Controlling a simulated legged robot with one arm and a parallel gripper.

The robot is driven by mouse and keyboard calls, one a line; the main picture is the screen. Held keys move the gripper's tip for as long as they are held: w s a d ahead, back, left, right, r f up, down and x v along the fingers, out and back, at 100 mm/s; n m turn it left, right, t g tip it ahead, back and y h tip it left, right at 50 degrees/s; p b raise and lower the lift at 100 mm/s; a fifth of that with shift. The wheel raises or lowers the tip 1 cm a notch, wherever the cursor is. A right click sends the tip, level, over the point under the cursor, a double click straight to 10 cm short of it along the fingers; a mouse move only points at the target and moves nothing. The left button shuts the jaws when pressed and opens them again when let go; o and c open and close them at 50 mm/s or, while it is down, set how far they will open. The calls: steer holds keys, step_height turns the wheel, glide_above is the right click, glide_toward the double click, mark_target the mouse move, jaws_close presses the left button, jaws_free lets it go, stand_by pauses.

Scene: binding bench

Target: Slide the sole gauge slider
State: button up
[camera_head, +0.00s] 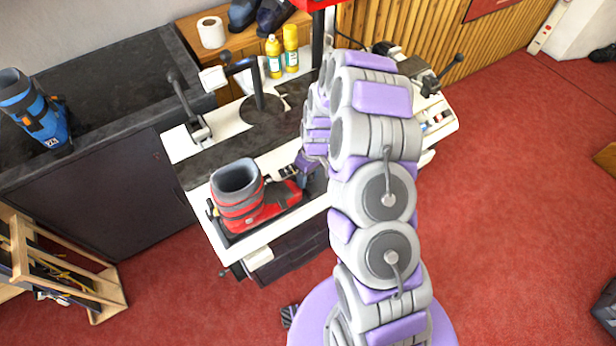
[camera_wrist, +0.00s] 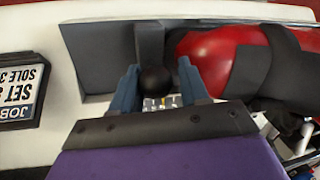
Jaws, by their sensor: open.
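In the wrist view the sole gauge slider shows as a grey upright block (camera_wrist: 150,45) with a round black knob (camera_wrist: 154,80) at its near end. My gripper (camera_wrist: 160,84) is open, with one blue finger on each side of the knob. I cannot tell whether either finger touches it. In the head view my gripper (camera_head: 303,166) is over the bench beside the toe of a red and grey boot (camera_head: 240,202). The slider cannot be made out there. The boot's red toe (camera_wrist: 208,48) is just right of the slider in the wrist view.
A job card (camera_wrist: 22,88), upside down, lies left of the slider. The white bench (camera_head: 178,146) carries lever tools (camera_head: 192,118). Yellow bottles (camera_head: 290,48) and a paper roll (camera_head: 211,32) stand behind. A blue boot (camera_head: 38,112) is on the dark counter at left.

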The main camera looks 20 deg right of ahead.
steer(key=shift+s+d+f, duration=0.1)
steer(key=shift+d, duration=0.2)
steer(key=shift+c, duration=1.1)
jaws_close()
